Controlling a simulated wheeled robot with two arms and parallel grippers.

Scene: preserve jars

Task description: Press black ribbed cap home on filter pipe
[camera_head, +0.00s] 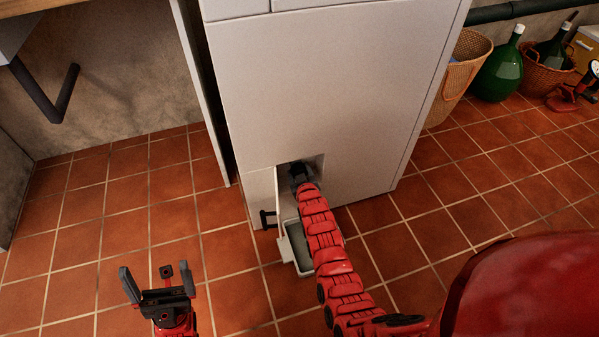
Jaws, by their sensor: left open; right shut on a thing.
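My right arm reaches down to a small square opening at the bottom of the white appliance (335,95). My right gripper (299,170) is at that opening, its fingers dark against the dark recess. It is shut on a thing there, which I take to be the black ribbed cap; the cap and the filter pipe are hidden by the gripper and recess. I cannot tell how the cap sits on the pipe. My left gripper (157,283) is open and empty above the floor tiles at the lower left, away from the appliance.
A small white flap (279,200) stands open left of the opening, with a black fitting (268,219) beside it. A pale shallow tray (289,256) lies on the floor below, partly behind my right arm. Baskets and green bottles (499,70) stand at upper right. Floor at left is clear.

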